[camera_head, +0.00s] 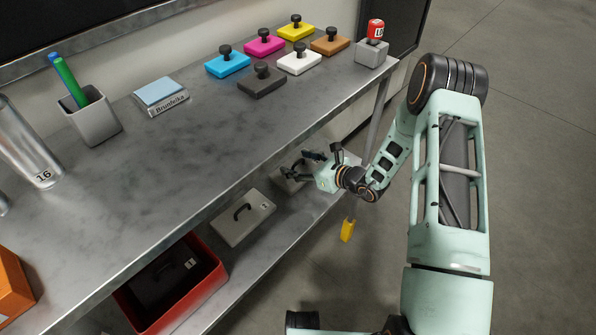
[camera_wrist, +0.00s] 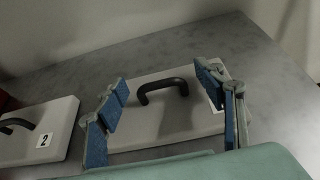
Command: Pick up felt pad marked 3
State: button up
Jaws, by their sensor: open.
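In the wrist view, a flat pale pad (camera_wrist: 150,125) with a black arched handle (camera_wrist: 162,86) lies on the grey shelf. A white label at its right edge is mostly hidden behind a finger, so I cannot read its number. My gripper (camera_wrist: 164,97) is open, its blue-lined fingers on either side of the handle and apart from it. In the head view, my gripper (camera_head: 303,163) reaches in over the right end of the lower shelf and largely hides this pad. A similar pad marked 2 (camera_wrist: 58,120) lies to the left in the wrist view.
In the head view, the pad to the left (camera_head: 240,222) lies on the lower shelf. Beyond it a red bin (camera_head: 208,297) holds a dark pad marked 1. The tabletop edge (camera_head: 225,185) overhangs the shelf. Several coloured stamp blocks stand on the tabletop's far end.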

jog(key=c, duration=1.2)
jog(key=shift+r, duration=0.1)
jog(key=shift+c, duration=0.2)
